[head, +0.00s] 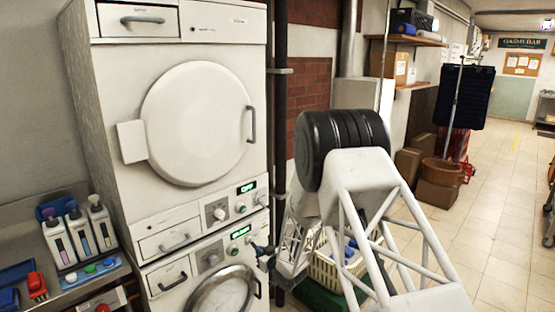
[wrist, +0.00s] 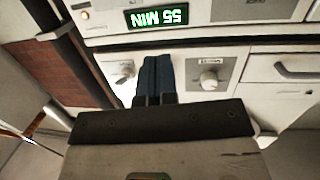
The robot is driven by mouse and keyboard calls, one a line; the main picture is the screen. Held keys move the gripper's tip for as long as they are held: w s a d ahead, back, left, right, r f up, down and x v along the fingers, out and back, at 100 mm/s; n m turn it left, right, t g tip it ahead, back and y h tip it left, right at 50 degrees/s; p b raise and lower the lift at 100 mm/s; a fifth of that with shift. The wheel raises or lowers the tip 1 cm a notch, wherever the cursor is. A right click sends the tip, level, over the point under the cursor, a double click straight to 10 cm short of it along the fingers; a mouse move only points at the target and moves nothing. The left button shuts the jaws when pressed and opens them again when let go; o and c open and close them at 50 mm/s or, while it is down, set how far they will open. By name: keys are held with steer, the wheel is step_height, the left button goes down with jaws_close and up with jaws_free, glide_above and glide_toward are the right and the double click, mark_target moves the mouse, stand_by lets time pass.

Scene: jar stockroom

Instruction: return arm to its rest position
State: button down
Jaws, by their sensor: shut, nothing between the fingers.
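My gripper (wrist: 157,78) shows in the wrist view with its two dark blue fingers pressed together and nothing between them. The fingers point at the white control panel of the lower machine, between a round knob (wrist: 209,81) and another knob (wrist: 124,72). I cannot tell whether the fingertips touch the panel. In the head view my arm reaches from the lower right toward the stacked machines. The dark end of my gripper (head: 264,250) shows small beside the lower machine's panel, partly hidden by my arm.
Two stacked white machines have a closed upper door (head: 198,123) and a lower round door (head: 222,292). A lit green display (wrist: 159,17) reads 55 MIN, upside down. A laundry basket (head: 325,268) stands behind my arm. Bottles (head: 77,235) stand on the left counter. The right aisle floor (head: 500,215) is clear.

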steer(key=s+d+r+m+h, duration=0.1)
steer(key=s+d+r+h, duration=0.1)
steer(key=d+r, duration=0.35)
steer(key=s+d+r+m+h, duration=0.1)
steer(key=s+d+r+h, duration=0.15)
steer(key=r, duration=0.55)
steer(key=s+d+r+m+g+h, duration=0.3)
steer(key=s+d+r+h, duration=0.1)
steer(key=s+d+r, duration=0.7)
steer(key=s+d+r+m+g, duration=0.1)
steer(key=s+d+r+g, duration=0.1)
steer(key=s, duration=1.2)
steer(key=s+d+r+m+g+h, duration=0.1)
steer(key=s+d+r+g, duration=0.1)
steer(key=s, duration=1.2)
steer(key=s+d+r+m+g+h, duration=0.1)
steer(key=s+d+r+g, duration=0.1)
steer(key=s, duration=1.1)
step_height(320, 180, up, 2)
steer(key=shift+s+d+r+g, duration=0.1)
steer(key=shift+s+d+g, duration=0.25)
steer(key=shift+g, duration=0.35)
steer(key=shift+a, duration=0.1)
